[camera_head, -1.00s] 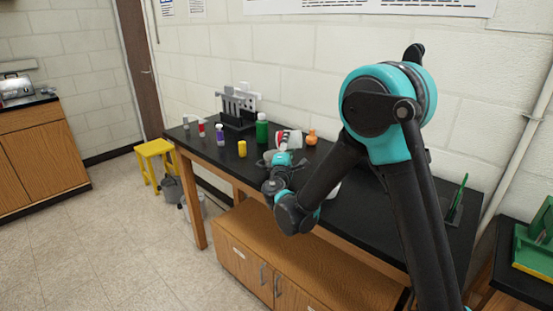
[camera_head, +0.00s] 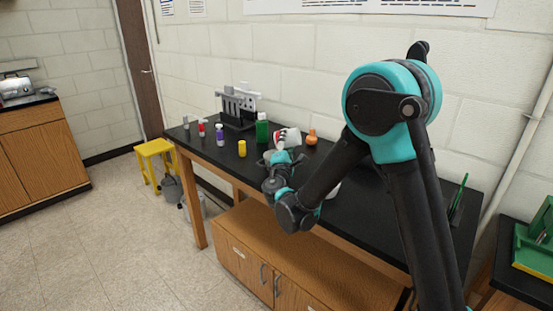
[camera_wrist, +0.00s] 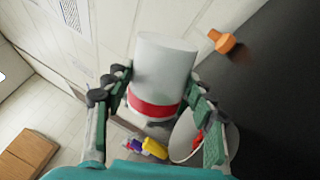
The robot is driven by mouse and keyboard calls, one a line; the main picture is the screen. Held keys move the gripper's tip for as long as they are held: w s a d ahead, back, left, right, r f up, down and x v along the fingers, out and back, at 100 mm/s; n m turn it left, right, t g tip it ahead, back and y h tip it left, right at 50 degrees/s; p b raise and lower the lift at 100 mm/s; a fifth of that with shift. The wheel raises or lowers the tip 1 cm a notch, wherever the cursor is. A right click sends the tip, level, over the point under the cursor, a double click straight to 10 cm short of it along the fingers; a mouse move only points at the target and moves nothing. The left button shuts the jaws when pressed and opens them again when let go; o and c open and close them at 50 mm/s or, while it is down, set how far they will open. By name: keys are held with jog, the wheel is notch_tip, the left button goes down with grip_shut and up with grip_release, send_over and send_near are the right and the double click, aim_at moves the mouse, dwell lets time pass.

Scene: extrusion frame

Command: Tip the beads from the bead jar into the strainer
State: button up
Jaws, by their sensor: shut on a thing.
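My gripper (camera_wrist: 155,100) is shut on a white jar with a red band (camera_wrist: 163,70), which looks like the bead jar. In the head view, the jar (camera_head: 290,137) is tilted well over, above the black table. A round, pale grey, rimmed thing (camera_wrist: 181,142), probably the strainer, lies beyond the jar in the wrist view, partly hidden by the right finger. Something red shows by it; I cannot tell whether it is beads. In the head view my gripper (camera_head: 278,157) and arm largely hide this area. The jar's mouth and contents are not clear.
The table's right part has free room.

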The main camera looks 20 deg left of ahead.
jog(key=shift+a+r+n+y+p, duration=0.2)
jog(key=shift+a+n, duration=0.15)
jog(key=shift+n, duration=0.65)
jog(key=shift+a+r+n+y+p, duration=0.2)
jog(key=shift+a+n, duration=0.1)
jog(key=shift+n, duration=0.7)
jog(key=shift+s+a+r+n+g+y, duration=0.1)
jog(key=shift+a+n+g+y, duration=0.15)
jog(key=shift+n, duration=0.55)
jog(key=shift+s+a+r+n+g+y, duration=0.15)
jog(key=shift+a+n, duration=0.2)
jog(key=shift+n, duration=0.45)
dwell(0.3)
jog(key=shift+a+f+n+g+y+p, duration=0.1)
jog(key=shift+a+n+g, duration=0.25)
jog(key=shift+n, duration=0.65)
jog(key=shift+a+f+n+g+y+p, duration=0.15)
jog(key=shift+a+n, duration=0.3)
jog(key=shift+n, duration=0.55)
jog(key=shift+a+n+g+y+p, duration=0.15)
jog(key=shift+a+n, duration=0.25)
jog(key=shift+n, duration=0.6)
dwell(1.1)
